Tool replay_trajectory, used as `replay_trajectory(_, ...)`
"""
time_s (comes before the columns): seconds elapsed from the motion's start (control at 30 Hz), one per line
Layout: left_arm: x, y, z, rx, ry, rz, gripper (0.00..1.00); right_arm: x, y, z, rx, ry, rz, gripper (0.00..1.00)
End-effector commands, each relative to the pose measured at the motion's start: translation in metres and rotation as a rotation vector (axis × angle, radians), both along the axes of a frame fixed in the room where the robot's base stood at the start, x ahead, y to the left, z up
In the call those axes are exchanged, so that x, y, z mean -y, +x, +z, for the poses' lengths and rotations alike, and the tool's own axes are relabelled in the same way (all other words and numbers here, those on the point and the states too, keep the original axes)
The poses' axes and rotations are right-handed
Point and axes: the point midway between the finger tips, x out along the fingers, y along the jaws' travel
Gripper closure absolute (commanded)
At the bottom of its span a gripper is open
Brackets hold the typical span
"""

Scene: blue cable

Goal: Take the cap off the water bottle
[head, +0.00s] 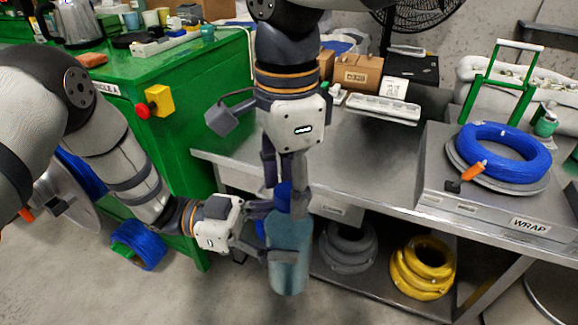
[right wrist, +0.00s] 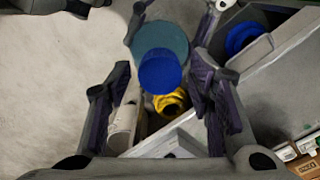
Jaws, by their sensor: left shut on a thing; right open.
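A teal water bottle (head: 289,262) with a blue cap (head: 283,196) is held upright in front of the steel bench in the head view. My left gripper (head: 272,232) is shut on the bottle's body from the left side. My right gripper (head: 285,205) points down from above, open, with its fingers on either side of the cap. In the right wrist view the cap (right wrist: 160,74) shows between the open fingers of my right gripper (right wrist: 160,95), with gaps on both sides. The bottle (right wrist: 160,40) shows behind the cap there.
A steel bench (head: 370,155) stands behind the bottle, with a blue cable coil (head: 503,150) on its right part. Yellow (head: 422,268) and grey coils lie on its lower shelf. A green cabinet (head: 180,100) with a red button stands at left. Open floor lies below.

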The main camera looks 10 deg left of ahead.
Motion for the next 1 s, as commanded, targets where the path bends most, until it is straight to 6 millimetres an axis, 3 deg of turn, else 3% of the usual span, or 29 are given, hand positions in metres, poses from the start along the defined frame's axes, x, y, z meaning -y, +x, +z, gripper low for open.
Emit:
replay_trajectory(0.13, 0.0002, 0.0004, 0.0022, 0.003, -0.004, 0.000, 1.00, 0.0000, -0.0001, 0.0011, 0.001, 0.000, 0.000, 0.54)
replay_trajectory(0.33, 0.0003, 0.0004, 0.0022, 0.003, -0.004, 0.000, 1.00, 0.0000, -0.0001, 0.0012, 0.001, 0.000, 0.000, 1.00)
replay_trajectory(0.47, 0.0003, 0.0004, 0.0022, 0.003, -0.004, 0.000, 1.00, 0.0000, 0.0000, 0.0013, 0.002, 0.000, 0.023, 1.00)
replay_trajectory(0.53, 0.0003, 0.0004, 0.0022, 0.003, -0.004, 0.000, 1.00, 0.0001, 0.0000, 0.0016, 0.002, 0.000, 0.114, 1.00)
replay_trajectory(0.67, 0.0003, 0.0003, 0.0022, 0.003, -0.004, -0.001, 1.00, 0.0004, 0.0006, 0.0019, 0.001, 0.000, 0.490, 1.00)
replay_trajectory(1.0, 0.0003, 0.0001, 0.0021, 0.003, -0.004, -0.001, 1.00, 0.0007, 0.0010, 0.0024, -0.006, 0.003, 1.760, 1.00)
